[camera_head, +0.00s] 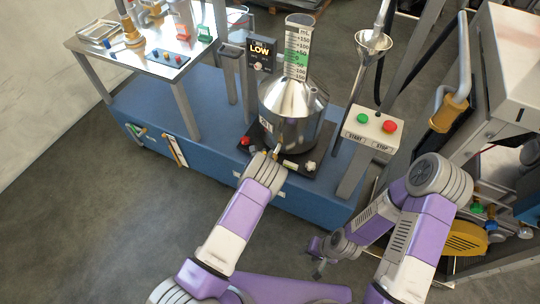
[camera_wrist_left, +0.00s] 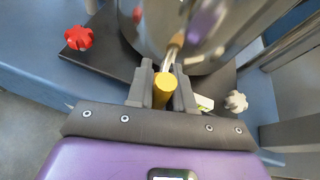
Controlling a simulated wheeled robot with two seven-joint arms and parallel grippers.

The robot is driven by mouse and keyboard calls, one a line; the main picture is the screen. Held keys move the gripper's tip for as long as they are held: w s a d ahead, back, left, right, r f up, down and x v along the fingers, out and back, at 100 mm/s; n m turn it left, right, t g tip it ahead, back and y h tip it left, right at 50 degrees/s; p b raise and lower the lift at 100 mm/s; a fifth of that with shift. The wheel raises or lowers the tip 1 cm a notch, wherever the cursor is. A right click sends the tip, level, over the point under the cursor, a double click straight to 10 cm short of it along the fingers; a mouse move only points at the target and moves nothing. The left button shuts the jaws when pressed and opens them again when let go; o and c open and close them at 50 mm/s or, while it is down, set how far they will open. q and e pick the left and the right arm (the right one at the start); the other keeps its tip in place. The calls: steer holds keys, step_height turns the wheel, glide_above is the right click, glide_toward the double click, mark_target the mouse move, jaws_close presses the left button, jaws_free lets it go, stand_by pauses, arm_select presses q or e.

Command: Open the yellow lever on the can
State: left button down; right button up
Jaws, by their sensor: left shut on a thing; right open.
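The can (camera_head: 290,104) is a shiny steel vessel on a dark base plate (camera_head: 308,162) atop the blue platform; its lower wall also shows in the left wrist view (camera_wrist_left: 215,45). The yellow lever (camera_wrist_left: 163,90) sticks out from the can's lower front on a metal stem. My left gripper (camera_head: 273,156) is at the can's front, its fingers closed on either side of the yellow lever, as the left wrist view shows. In the head view the arm's end hides most of the lever. My right gripper (camera_head: 319,262) is open and empty, low and right of the can.
A red knob (camera_wrist_left: 78,37) and a white knob (camera_wrist_left: 236,101) sit on the base plate beside the lever. A START/STOP box (camera_head: 373,130) stands right of the can. A LOW display (camera_head: 261,52) and a graduated green-filled tube (camera_head: 297,45) are behind.

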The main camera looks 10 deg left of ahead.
arm_select(q)
steer(key=shift+d+r, duration=0.1)
steer(key=shift+d, duration=0.1)
stand_by(0.4)
steer(key=c, duration=1.1)
jaws_free()
steer(key=shift+s, duration=0.15)
steer(key=p+v, duration=0.2)
steer(key=v, duration=0.5)
steer(key=shift+s, duration=0.2)
